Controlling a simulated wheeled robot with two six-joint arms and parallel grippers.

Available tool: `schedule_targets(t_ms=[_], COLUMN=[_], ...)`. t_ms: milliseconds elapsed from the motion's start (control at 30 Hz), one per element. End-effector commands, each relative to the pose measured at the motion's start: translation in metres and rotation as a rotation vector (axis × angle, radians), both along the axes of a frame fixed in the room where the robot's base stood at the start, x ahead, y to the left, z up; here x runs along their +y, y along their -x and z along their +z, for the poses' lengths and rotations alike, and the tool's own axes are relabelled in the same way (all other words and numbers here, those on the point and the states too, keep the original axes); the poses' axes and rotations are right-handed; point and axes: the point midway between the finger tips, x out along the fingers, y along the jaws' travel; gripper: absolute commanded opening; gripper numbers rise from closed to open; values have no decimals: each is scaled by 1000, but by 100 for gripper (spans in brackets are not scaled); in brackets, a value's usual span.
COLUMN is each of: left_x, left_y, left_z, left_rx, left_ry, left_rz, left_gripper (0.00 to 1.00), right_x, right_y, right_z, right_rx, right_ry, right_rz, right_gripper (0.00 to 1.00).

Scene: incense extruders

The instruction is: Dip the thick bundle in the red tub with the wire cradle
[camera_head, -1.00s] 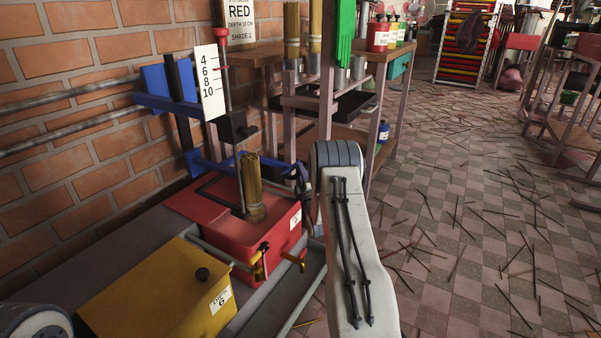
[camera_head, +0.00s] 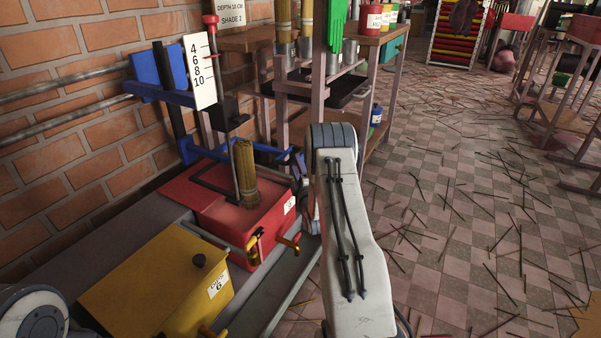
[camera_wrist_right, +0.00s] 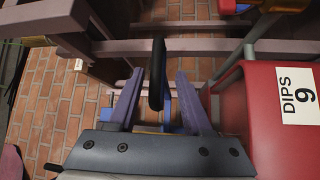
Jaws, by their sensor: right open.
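The thick brown bundle (camera_head: 246,178) stands upright, leaning slightly, with its lower end in the red tub (camera_head: 263,226). A dark wire frame (camera_head: 211,184), which looks like the cradle, lies over the tub beside the bundle. A blue bar (camera_head: 262,149) runs from the post to a dark handle (camera_head: 298,163) at the tub's far right corner. In the right wrist view my right gripper (camera_wrist_right: 158,84) is open, with the dark handle (camera_wrist_right: 156,68) between its fingers and the red tub (camera_wrist_right: 240,115) to the right. My left gripper is out of view.
A yellow tub (camera_head: 160,280) sits in front of the red one. A depth scale (camera_head: 201,75) hangs on the post by the brick wall. A wooden bench (camera_head: 262,37) with bundles stands behind. The floor (camera_head: 440,230) at right has scattered sticks.

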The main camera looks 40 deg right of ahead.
Motion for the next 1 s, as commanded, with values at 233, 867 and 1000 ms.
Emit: schedule_targets(t_ms=[233,867,1000], left_x=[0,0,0], left_y=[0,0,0], left_z=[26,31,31], left_rx=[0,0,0], left_ry=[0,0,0], left_rz=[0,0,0], left_gripper=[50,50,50], right_x=[18,26,25], right_y=[44,61,61], right_z=[-5,-10,-10], right_rx=[7,3,3], right_ry=[-4,-1,-1], right_rz=[-2,-1,-1], right_gripper=[50,50,50])
